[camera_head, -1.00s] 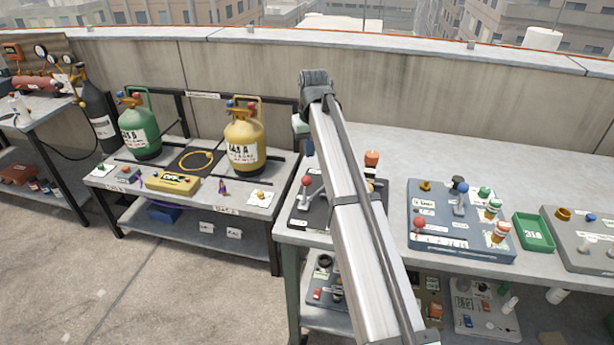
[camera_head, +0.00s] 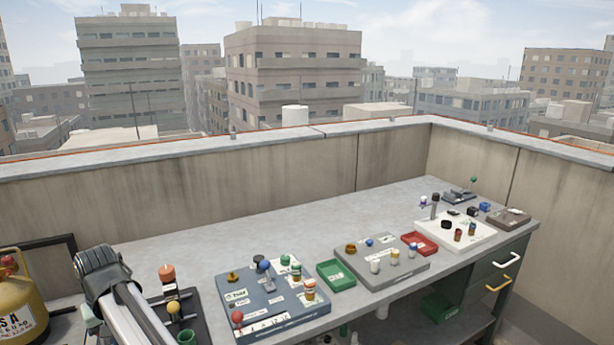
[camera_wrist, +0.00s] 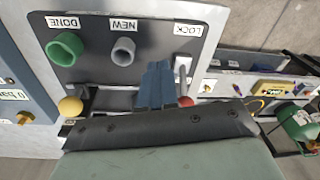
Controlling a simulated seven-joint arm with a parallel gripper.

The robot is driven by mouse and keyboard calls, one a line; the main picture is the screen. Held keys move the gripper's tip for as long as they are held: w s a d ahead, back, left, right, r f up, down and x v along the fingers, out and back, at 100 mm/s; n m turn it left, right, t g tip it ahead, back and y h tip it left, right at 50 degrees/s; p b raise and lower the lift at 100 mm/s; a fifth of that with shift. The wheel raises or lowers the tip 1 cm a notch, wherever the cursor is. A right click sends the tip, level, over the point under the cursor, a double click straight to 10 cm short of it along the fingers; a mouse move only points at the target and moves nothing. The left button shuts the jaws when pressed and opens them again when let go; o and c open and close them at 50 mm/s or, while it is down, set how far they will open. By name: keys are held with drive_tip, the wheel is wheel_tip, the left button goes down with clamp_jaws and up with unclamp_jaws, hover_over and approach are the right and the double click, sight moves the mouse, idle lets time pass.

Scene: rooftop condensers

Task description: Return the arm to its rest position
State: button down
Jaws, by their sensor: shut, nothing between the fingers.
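My arm (camera_head: 130,305) rises at the lower left of the head view, its dark rounded joint (camera_head: 100,265) over the near end of the workbench. My gripper is not clearly visible in that view. In the wrist view my gripper (camera_wrist: 156,84) is shut and empty. Its bluish fingers show in front of a dark panel (camera_wrist: 100,75) labelled DONE, NEW and LOCK. A green ring (camera_wrist: 65,48), a grey ring (camera_wrist: 123,50), a yellow knob (camera_wrist: 70,106) and a red knob (camera_wrist: 185,101) show around the fingers. Contact with the panel cannot be judged.
The grey workbench (camera_head: 300,228) carries a blue-grey board (camera_head: 262,310), a green tray (camera_head: 337,274), a grey board (camera_head: 400,268), a red tray (camera_head: 420,242) and a white board (camera_head: 470,240). A yellow cylinder (camera_head: 15,310) stands at the left edge. A parapet wall (camera_head: 300,165) runs behind.

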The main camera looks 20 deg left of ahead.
drive_tip(key=w+d+f+m+g+h, duration=0.1)
drive_tip(key=w+d+f+m, duration=0.2)
drive_tip(key=d+f, duration=1.1)
drive_tip(key=w+d+f+m+g+h, duration=0.15)
drive_tip(key=w+d+f, duration=0.25)
drive_tip(key=d+f, duration=1)
drive_tip(key=w+d+f+m+g, duration=0.1)
drive_tip(key=w+d+f+m, duration=0.25)
drive_tip(key=d+f, duration=1.05)
drive_tip(key=s+d+f+m+g, duration=0.1)
drive_tip(key=s+d+f, duration=0.3)
drive_tip(key=d, duration=0.6)
drive_tip(key=s+d+f+m+g+y, duration=0.1)
drive_tip(key=s+d+f, duration=0.3)
drive_tip(key=s+d, duration=0.4)
drive_tip(key=s+d+f+m+g, duration=0.1)
drive_tip(key=s+d+f, duration=0.3)
drive_tip(key=d, duration=0.9)
drive_tip(key=s+m, duration=0.1)
drive_tip(key=s, duration=0.2)
drive_tip(key=shift+d, duration=0.15)
drive_tip(key=shift+s+r+y, duration=0.1)
drive_tip(key=shift+y, duration=0.15)
